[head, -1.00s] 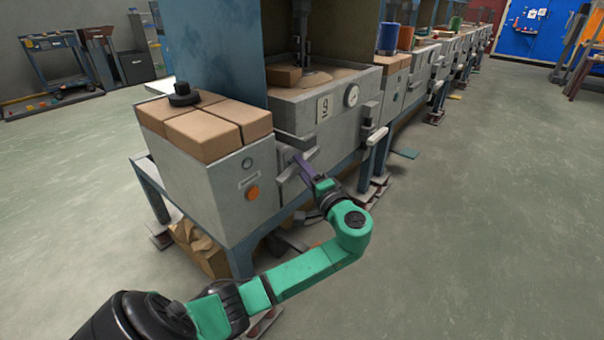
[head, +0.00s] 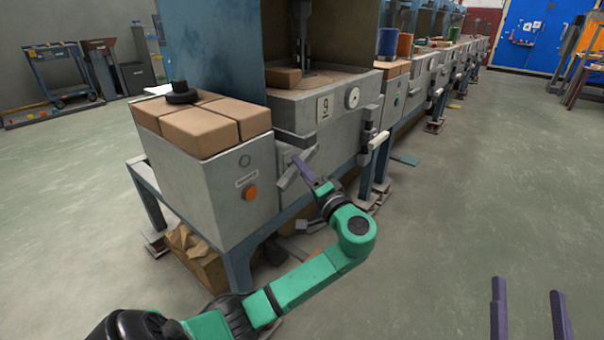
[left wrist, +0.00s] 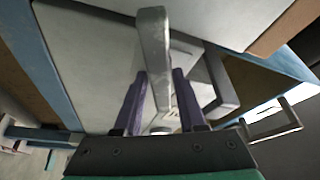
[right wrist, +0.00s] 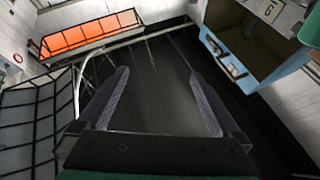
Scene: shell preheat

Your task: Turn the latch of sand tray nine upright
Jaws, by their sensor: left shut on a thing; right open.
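Sand tray nine (head: 340,122) is the grey metal box with a "9" plate and a round gauge. Its latch (head: 285,180) is a pale flat lever low on the left of the front, tilted with its right end higher. My left gripper (head: 300,163) is shut on the latch, and its fingers partly hide it. In the left wrist view the latch (left wrist: 152,50) stands between the two purple fingers (left wrist: 157,85). My right gripper (head: 528,287) is open and empty at the bottom right, over the floor. Its spread fingers show in the right wrist view (right wrist: 160,90).
A grey box with brown blocks (head: 205,125) and an orange button (head: 250,193) stands close left of the latch. Another handle (head: 376,140) sits at the tray's right side. More stations recede to the right. The green floor (head: 460,210) there is open.

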